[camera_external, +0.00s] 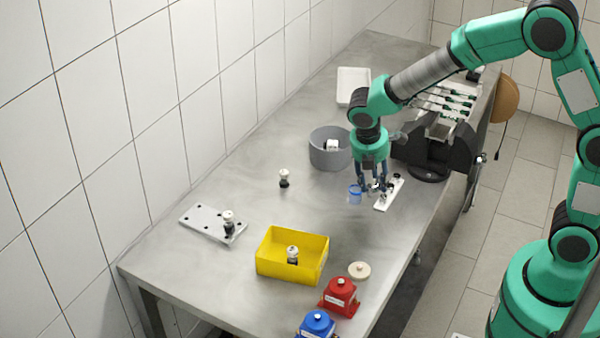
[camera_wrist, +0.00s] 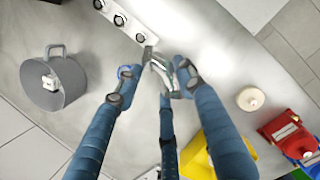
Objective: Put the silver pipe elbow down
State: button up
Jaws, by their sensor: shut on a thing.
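The silver pipe elbow (camera_wrist: 160,68) is between the fingertips of my gripper (camera_wrist: 155,84) in the wrist view. My gripper is shut on it, and the fingers hide part of it. In the external view my gripper (camera_external: 372,191) points down low over the metal table, beside a white plate with holes (camera_external: 394,189). The elbow is too small and hidden there to make out. I cannot tell whether it touches the table. The white plate also shows at the top of the wrist view (camera_wrist: 125,18).
A small blue cup (camera_external: 355,195) stands close left of my fingers. A grey pot (camera_external: 328,149), a yellow bin (camera_external: 270,270) and red (camera_external: 340,297) and blue (camera_external: 317,324) boxes stand around. A dark machine (camera_external: 428,160) is to the right. The table's middle is mostly clear.

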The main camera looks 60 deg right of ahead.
jog(key=s+a+f+m+g, duration=0.1)
jog(key=s+m, duration=0.2)
jog(key=s, duration=0.7)
jog(key=s+a+f+m, duration=0.1)
jog(key=s+a+m, duration=0.15)
jog(key=s, duration=0.85)
jog(key=shift+m+y, duration=0.35)
jog(key=shift+y, duration=0.05)
jog(key=shift+w+x, duration=0.15)
jog(key=shift+x, duration=1.05)
jog(key=shift+w+x, duration=0.2)
jog(key=shift+x, duration=1)
jog(key=shift+w, duration=0.1)
jog(key=w, duration=0.5)
jog(key=w+d+f+b, duration=0.1)
jog(key=w, duration=1)
jog(key=shift+d+f+b, duration=0.25)
jog(key=shift+d+b, duration=0.1)
jog(key=shift+w+a+b+x, duration=0.15)
jog(key=shift+b+x, duration=0.1)
jog(key=shift+x, duration=0.6)
jog(key=shift+w+a+b+x, duration=0.1)
jog(key=shift+a+b+x, duration=0.15)
jog(key=shift+x, duration=0.6)
jog(key=shift+s+f, duration=0.1)
jog(key=shift+f, duration=0.1)
